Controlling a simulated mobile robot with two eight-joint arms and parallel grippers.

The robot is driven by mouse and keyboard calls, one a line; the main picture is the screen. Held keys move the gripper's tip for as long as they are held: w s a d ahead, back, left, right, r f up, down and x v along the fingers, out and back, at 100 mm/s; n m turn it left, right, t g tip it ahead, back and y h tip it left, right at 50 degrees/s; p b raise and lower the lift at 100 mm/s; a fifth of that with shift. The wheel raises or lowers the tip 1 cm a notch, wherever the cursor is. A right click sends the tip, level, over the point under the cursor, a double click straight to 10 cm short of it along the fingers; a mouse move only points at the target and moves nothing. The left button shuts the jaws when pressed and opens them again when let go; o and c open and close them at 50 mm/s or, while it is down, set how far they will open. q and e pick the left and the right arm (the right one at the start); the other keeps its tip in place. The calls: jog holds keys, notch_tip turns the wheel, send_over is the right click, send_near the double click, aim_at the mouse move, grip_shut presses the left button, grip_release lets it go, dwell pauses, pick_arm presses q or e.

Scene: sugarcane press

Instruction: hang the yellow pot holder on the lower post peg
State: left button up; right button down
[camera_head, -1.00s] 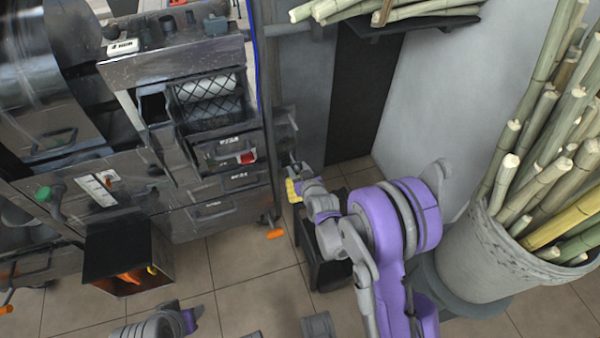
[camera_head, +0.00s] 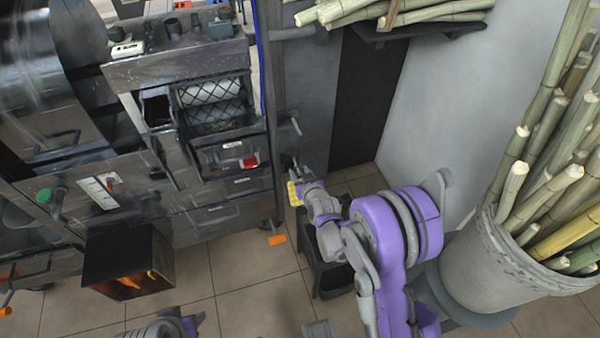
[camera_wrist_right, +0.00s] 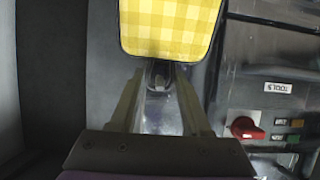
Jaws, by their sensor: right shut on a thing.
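The yellow checked pot holder (camera_wrist_right: 170,25) fills the top middle of the right wrist view, just beyond my fingertips. In the head view, it is a small yellow patch (camera_head: 293,193) at the end of my right arm. My right gripper (camera_wrist_right: 160,85) is shut on it; the exact grip is hard to see. A dark metal piece shows between the fingers, and I cannot tell what it is. The post (camera_head: 277,150) stands just left of the gripper. A small lower peg (camera_head: 295,163) appears just above the pot holder in the head view; they look close, contact unclear.
A dark stool (camera_head: 330,282) stands below my right arm. A metal cabinet with drawers (camera_head: 225,213) is left of the post, with a red knob (camera_wrist_right: 243,128) close by in the wrist view. A large basket of cane (camera_head: 480,265) stands at right.

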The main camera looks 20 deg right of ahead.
jog(key=shift+c, duration=1.4)
grip_release()
jog(key=p+v, duration=0.1)
jog(key=v, duration=0.9)
jog(key=shift+s+r+p, duration=0.15)
jog(key=shift+s+p, duration=0.2)
jog(key=shift+s, duration=0.05)
